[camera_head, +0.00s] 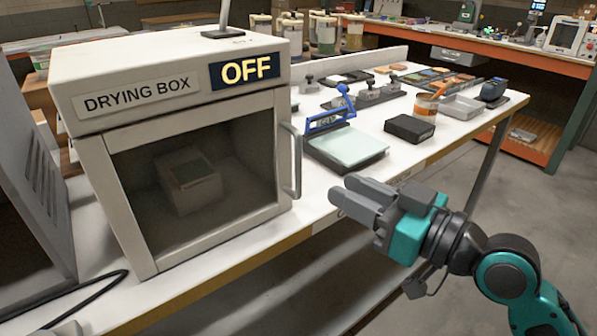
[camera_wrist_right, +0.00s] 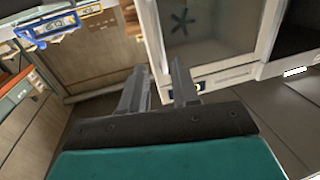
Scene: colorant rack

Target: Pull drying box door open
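The white drying box (camera_head: 165,62) stands on the white bench at the left, with an "OFF" display on its front. Its glass door (camera_head: 145,261) looks shut, and a dim box-shaped object shows behind the glass. The vertical grey door handle (camera_head: 297,165) is on the door's right edge. The door glass also shows in the right wrist view (camera_wrist_right: 215,28). My right gripper (camera_head: 343,196) is to the right of the handle and lower in the picture, apart from it. Its fingers are spread with nothing between them in the right wrist view (camera_wrist_right: 158,82).
A grey cabinet (camera_head: 30,190) stands at the far left. Open floor lies in front of the bench at right.

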